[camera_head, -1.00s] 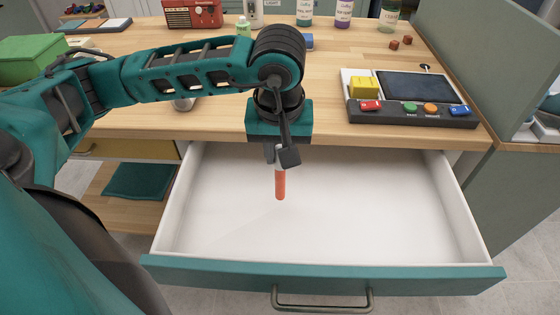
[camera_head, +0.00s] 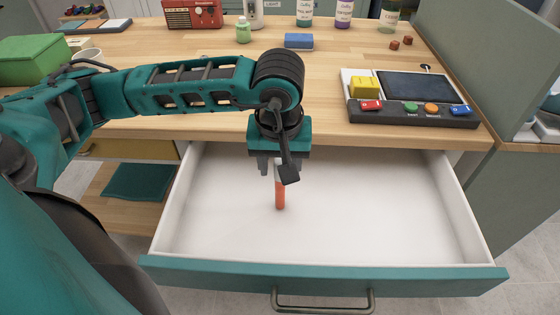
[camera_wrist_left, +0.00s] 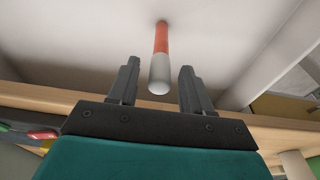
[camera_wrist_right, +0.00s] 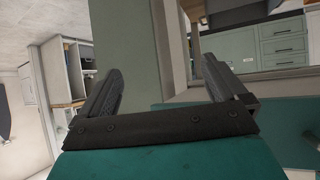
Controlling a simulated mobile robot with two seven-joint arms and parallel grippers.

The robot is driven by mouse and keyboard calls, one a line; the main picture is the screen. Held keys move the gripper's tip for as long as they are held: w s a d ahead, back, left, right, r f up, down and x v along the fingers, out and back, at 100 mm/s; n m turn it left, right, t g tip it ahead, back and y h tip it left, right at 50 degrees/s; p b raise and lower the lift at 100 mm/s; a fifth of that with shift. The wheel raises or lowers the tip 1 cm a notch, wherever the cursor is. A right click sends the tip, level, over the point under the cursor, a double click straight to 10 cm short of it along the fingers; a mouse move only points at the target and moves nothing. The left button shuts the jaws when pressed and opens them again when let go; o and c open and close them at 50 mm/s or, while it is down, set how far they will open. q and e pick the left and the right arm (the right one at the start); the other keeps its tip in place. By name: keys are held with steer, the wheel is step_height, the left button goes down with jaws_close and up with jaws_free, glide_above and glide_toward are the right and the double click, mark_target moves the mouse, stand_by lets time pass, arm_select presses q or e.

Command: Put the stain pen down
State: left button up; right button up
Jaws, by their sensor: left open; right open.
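The stain pen, with an orange-red body and a pale end, (camera_head: 280,198) is in the open white drawer (camera_head: 370,205). It looks upright, with its pale end up towards my left gripper. In the left wrist view the pen (camera_wrist_left: 161,45) lies between and beyond the two fingertips, with gaps on both sides. My left gripper (camera_head: 277,170) points down over the drawer and is open; its fingers also show in the left wrist view (camera_wrist_left: 158,80). My right gripper (camera_wrist_right: 162,85) is open and empty, and is out of the head view.
The wooden counter (camera_head: 220,120) is behind the drawer. On it are a control panel with buttons (camera_head: 412,110), a yellow block (camera_head: 365,87), a blue block (camera_head: 299,41), a green bottle (camera_head: 243,31) and a red radio (camera_head: 193,14). The drawer around the pen is clear.

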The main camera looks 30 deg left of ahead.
arm_select(q)
steer(key=shift+r, duration=0.4)
step_height(320, 180, up, 11)
steer(key=s+d+p, duration=0.1)
steer(key=shift+s+r, duration=0.15)
steer(key=shift+s, duration=0.2)
steer(key=f, duration=0.4)
steer(key=w+f, duration=0.1)
steer(key=f, duration=0.3)
steer(key=a+f+b, duration=0.1)
steer(key=f, duration=0.3)
steer(key=shift+w+f, duration=0.3)
steer(key=shift+w, duration=0.05)
step_height(320, 180, up, 2)
steer(key=shift+w+r, duration=0.1)
steer(key=shift+r, duration=0.8)
